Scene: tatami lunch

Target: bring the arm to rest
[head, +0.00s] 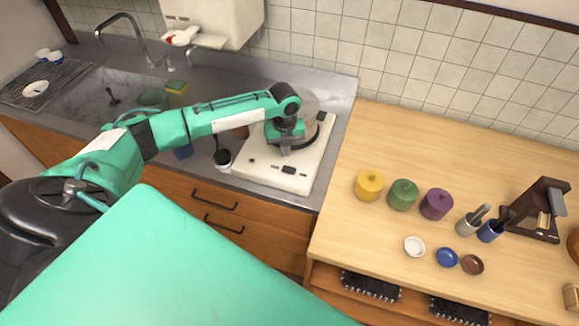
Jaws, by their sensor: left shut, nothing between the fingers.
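My left arm reaches in from the left over the kitchen counter. My left gripper (286,150) points down over the white stove (262,170), in front of a pot or kettle (326,118) that stands on it. The gripper is shut with nothing held. Whether the fingertips touch the stove top I cannot tell. The arm hides part of the sink and part of the pot. My right gripper is not in view.
A wooden counter (350,225) at the right holds yellow (369,185), green (403,194) and purple (436,204) lidded pots, small dishes (414,246) and utensil cups (468,224).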

